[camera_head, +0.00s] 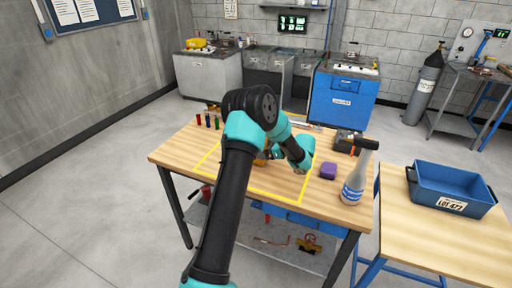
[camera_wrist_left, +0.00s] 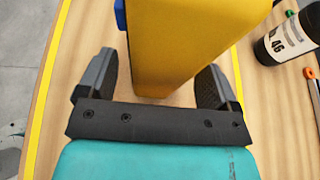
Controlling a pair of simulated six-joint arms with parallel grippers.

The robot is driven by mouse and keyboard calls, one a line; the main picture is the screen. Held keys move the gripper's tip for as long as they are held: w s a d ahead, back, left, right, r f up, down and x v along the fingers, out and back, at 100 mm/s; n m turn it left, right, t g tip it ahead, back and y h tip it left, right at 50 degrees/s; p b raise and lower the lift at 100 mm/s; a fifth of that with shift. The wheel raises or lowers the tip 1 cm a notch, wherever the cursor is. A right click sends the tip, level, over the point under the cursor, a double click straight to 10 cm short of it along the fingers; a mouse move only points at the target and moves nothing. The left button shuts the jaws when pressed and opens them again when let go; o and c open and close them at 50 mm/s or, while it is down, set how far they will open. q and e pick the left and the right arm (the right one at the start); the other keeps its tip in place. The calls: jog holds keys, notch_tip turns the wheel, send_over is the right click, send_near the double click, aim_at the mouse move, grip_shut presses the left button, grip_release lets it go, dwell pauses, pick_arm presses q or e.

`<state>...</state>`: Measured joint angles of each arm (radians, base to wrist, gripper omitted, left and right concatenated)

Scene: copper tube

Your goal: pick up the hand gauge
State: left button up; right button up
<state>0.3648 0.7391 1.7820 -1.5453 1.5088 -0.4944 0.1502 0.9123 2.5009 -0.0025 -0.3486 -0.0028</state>
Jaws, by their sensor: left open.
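A yellow block-like body with a small blue part on its side, which I take to be the hand gauge (camera_wrist_left: 185,40), fills the upper middle of the left wrist view. My left gripper (camera_wrist_left: 160,80) is open, with one dark finger on each side of the yellow body. I cannot tell whether the fingers touch it. In the head view a small bit of yellow (camera_head: 262,155) shows beside my left arm, which hides the rest and the fingertips. My right gripper is in neither view.
The wooden table (camera_head: 180,152) has a yellow taped outline. Several small coloured items (camera_head: 208,120) stand at back left. A blue bin (camera_head: 450,190) sits on the side table.

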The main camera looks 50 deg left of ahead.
pick_arm(q)
jog(key=shift+x, duration=1.1)
jog(key=c, duration=1.3)
jog(key=shift+r, duration=0.1)
jog(key=shift+r, duration=0.75)
jog(key=s+d+r, duration=0.1)
jog(key=s+d, duration=0.2)
jog(key=d, duration=0.1)
jog(key=s+d+r, duration=0.1)
jog(key=s+d, duration=0.3)
jog(key=s+d+r, duration=0.1)
jog(key=s+d, duration=0.2)
jog(key=d, duration=0.1)
jog(key=shift+s+r, duration=0.2)
jog(key=shift+s, duration=0.1)
